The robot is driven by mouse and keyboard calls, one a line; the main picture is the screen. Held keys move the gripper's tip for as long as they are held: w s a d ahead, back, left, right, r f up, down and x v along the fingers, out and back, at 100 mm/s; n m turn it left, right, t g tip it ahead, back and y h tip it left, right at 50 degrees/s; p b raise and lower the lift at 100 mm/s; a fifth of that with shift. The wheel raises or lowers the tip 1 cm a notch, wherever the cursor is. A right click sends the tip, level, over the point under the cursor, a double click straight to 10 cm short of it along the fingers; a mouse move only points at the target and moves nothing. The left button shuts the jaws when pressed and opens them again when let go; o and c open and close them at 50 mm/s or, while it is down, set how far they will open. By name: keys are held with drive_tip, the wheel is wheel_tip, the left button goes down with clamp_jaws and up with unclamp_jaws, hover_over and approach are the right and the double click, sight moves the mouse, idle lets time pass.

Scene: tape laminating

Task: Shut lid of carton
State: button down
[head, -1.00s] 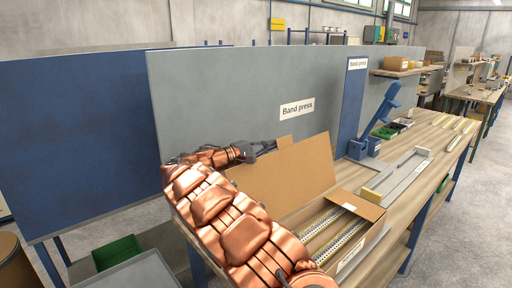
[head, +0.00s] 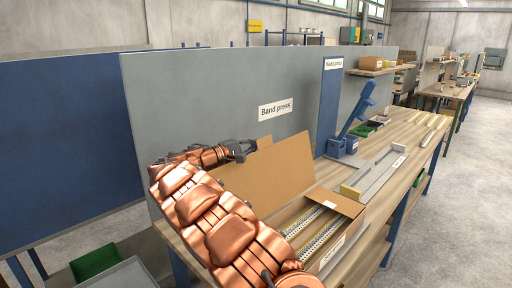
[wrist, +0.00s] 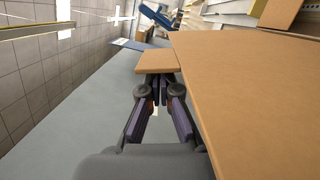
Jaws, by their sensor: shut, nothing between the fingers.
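The open brown carton (head: 350,205) stands on the workbench with several ribbed strips (head: 313,228) inside. Its large lid (head: 268,178) stands raised along the carton's rear side, leaning back, with a small tab flap (head: 264,143) at its upper edge. My gripper (head: 252,148) is shut and empty, high at the lid's upper left edge beside the tab. In the wrist view my gripper (wrist: 158,92) points toward the tab flap (wrist: 157,61), with the lid panel (wrist: 255,100) close on the right. I cannot tell whether the fingers touch the cardboard. My arm hides the carton's left end.
A grey partition (head: 200,110) stands close behind the lid and gripper. A grey channel (head: 380,172) and a blue lever press (head: 350,130) sit on the bench (head: 405,150) to the right. A green bin (head: 95,260) is low at the left.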

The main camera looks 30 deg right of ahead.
drive_tip(key=s+d+f+m+y+b, duration=0.15)
drive_tip(key=s+m+b, duration=0.35)
drive_tip(key=s+b, duration=0.55)
drive_tip(key=s+d+m+y+b, duration=0.1)
drive_tip(key=s+d+m+b, duration=0.25)
drive_tip(key=s+b, duration=0.65)
drive_tip(key=shift+s+d+f+m+t+y+b, duration=0.2)
drive_tip(key=shift+s+d+f+m+t+b, duration=0.25)
drive_tip(key=shift+s+f+m+b, duration=2.1)
drive_tip(key=shift+s+d+f+m+t+y+b, duration=0.45)
drive_tip(key=shift+s+f+b, duration=0.55)
drive_tip(key=shift+f+b, duration=3.35)
drive_tip(key=shift+s+d+f+m+t+b, duration=0.25)
drive_tip(key=shift+s+f+m+t+b, duration=0.35)
drive_tip(key=shift+s+f+m+b, duration=2.65)
drive_tip(key=w+n+b, duration=0.1)
drive_tip(key=w+r+n+b, duration=0.1)
drive_tip(key=n, duration=0.1)
drive_tip(key=shift+w+n, duration=0.3)
drive_tip(key=shift+w, duration=0.1)
drive_tip(key=shift+r+v, duration=0.15)
drive_tip(key=shift+v, duration=1.8)
drive_tip(key=shift+r+v, duration=0.15)
drive_tip(key=shift+v, duration=1.8)
drive_tip(key=shift+d+r+p, duration=0.1)
drive_tip(key=shift+p, duration=0.2)
